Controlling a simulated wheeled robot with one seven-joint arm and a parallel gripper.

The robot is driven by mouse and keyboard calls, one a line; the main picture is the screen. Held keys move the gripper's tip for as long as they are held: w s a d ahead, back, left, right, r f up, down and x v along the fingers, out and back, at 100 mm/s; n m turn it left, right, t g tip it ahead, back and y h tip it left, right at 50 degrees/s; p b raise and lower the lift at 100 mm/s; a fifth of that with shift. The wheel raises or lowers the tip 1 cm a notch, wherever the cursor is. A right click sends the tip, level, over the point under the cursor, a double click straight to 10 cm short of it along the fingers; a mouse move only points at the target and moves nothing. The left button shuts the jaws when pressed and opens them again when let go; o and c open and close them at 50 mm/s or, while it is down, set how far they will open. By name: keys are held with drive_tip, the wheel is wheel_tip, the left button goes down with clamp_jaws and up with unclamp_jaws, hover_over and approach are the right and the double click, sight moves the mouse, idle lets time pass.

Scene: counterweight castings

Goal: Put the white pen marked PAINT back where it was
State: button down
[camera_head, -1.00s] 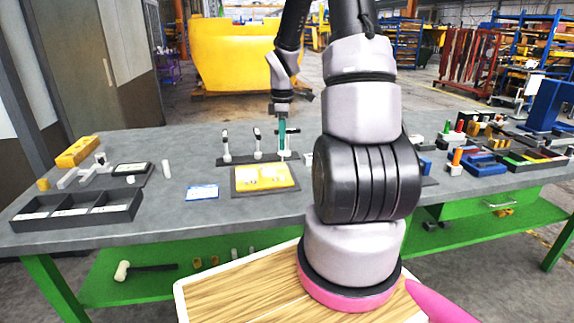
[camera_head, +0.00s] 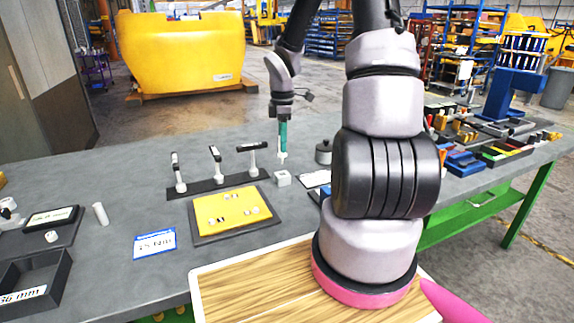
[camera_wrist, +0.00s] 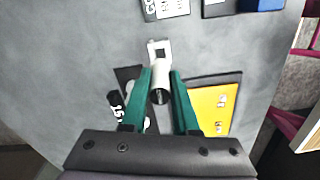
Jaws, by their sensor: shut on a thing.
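My gripper (camera_head: 283,148) points down over the bench. Its green fingers are closed on a white pen (camera_wrist: 161,74), which has a dark end toward the wrist camera. In the head view only a short white part of the pen (camera_head: 282,157) shows below the fingers. I cannot read any marking on it. A small white block with a square dark opening (camera_wrist: 158,49) lies just beyond the pen in the wrist view. In the head view this block (camera_head: 282,179) sits below the pen's tip, with a small gap seeming to separate them.
A dark strip (camera_head: 200,188) with three white, black-topped uprights stands left of the block. A yellow panel on a dark board (camera_head: 235,212) lies in front. A blue-and-white card (camera_head: 154,243) lies left. A dark round weight (camera_head: 323,152) stands right of the block.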

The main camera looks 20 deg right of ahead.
sight(283, 154)
drive_tip(key=shift+f, duration=3.15)
drive_tip(key=shift+f, duration=0.2)
drive_tip(key=c, duration=0.7)
unclamp_jaws()
drive_tip(key=shift+r, duration=0.1)
